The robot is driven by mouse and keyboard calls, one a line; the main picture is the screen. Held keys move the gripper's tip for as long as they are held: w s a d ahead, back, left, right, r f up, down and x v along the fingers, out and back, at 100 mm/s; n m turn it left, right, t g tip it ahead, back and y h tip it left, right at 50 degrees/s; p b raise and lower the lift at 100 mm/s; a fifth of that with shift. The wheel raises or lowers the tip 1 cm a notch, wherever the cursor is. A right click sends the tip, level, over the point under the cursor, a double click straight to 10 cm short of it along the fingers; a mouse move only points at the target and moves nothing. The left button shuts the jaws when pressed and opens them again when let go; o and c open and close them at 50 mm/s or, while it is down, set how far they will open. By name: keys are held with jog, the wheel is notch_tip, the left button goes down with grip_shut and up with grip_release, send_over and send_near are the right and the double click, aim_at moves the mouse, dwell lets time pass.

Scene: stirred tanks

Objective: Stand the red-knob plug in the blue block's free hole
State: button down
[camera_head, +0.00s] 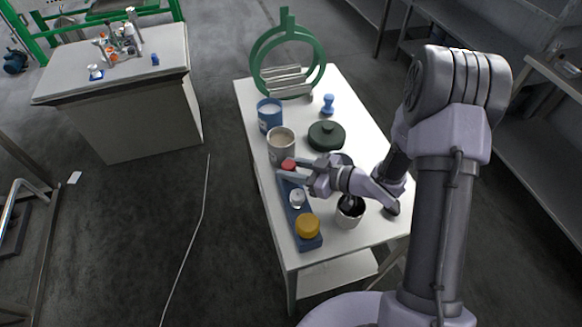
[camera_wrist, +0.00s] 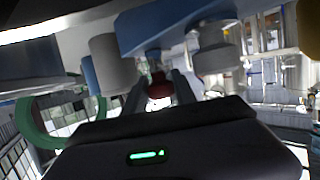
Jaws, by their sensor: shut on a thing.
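The plug's red knob (camera_head: 288,165) is held between the fingers of my gripper (camera_head: 291,169), shut on it. In the wrist view, the dark red knob (camera_wrist: 159,84) also shows between the two fingers (camera_wrist: 159,93). The long blue block (camera_head: 309,243) lies along the table's left edge. A clear knob (camera_head: 297,197) stands near its middle and an orange-yellow knob (camera_head: 307,226) at its near end. The red knob is over or at the block's far end. My gripper hides the hole there, and I cannot tell whether the plug touches the block.
A beige cup (camera_head: 281,147) and a blue cup (camera_head: 269,116) stand just beyond the gripper. A dark green lidded dish (camera_head: 326,135), a blue stamp-like piece (camera_head: 328,104) and a green ring stand (camera_head: 258,66) are farther back.

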jog(key=shift+r, duration=0.1)
jog(key=shift+r+p, duration=1)
jog(key=shift+r, duration=0.1)
jog(key=shift+f+b, duration=0.8)
jog(key=shift+f, duration=0.4)
dwell(0.6)
jog(key=c, duration=0.9)
grip_release()
jog(key=p+v, duration=0.4)
jog(key=v, duration=1.3)
jog(key=shift+s+d+r, duration=0.1)
jog(key=shift+s+d, duration=0.05)
